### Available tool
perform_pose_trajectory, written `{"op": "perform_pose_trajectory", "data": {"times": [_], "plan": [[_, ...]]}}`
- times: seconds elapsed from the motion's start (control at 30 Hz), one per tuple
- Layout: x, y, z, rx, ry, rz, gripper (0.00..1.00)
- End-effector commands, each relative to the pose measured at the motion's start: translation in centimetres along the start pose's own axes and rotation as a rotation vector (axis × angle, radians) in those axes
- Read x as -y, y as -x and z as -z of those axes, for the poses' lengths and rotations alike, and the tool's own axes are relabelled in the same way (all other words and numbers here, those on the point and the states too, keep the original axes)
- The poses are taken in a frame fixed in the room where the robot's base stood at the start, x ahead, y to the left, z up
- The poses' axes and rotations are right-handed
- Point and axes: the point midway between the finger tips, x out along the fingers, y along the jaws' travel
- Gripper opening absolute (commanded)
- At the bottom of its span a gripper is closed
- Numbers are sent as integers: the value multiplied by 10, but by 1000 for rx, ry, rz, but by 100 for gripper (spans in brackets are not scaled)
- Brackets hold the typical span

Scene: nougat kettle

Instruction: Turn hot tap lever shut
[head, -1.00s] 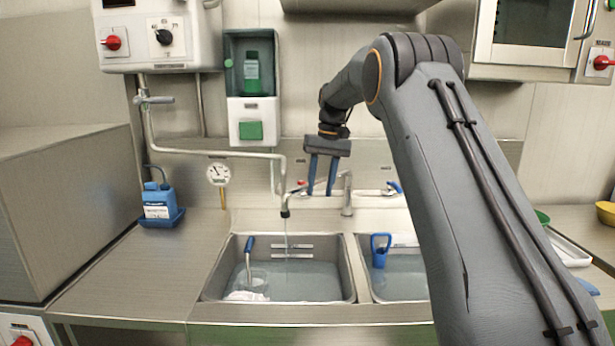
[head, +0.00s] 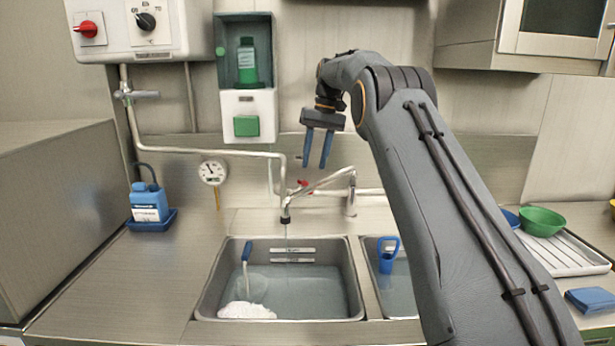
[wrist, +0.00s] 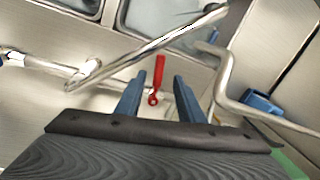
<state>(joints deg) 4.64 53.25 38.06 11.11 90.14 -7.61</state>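The hot tap lever is the small red handle (head: 304,186) on the left side of the mixer tap (head: 330,182), behind the spout. In the wrist view the red lever (wrist: 158,75) shows between my two fingers, long end pointing up the picture. My gripper (head: 315,165) points down above the lever and is open, with blue fingers apart; it also shows in the wrist view (wrist: 158,80). Nothing is between the fingertips in the head view; I see no contact. A thin water stream (head: 287,230) falls from the spout into the left basin.
A wall pipe (head: 220,150) with a dial gauge (head: 212,172) runs left of the tap. A blue bottle (head: 149,203) stands on the left counter. A green bowl (head: 542,221) is at right.

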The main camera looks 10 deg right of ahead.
Motion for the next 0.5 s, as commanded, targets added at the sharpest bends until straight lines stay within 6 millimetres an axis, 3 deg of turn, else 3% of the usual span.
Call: {"op": "perform_pose_trajectory", "data": {"times": [0.17,0.5], "plan": [[-2,-4,0,1,-2,1,35],[-4,-50,-1,2,-7,1,35]]}}
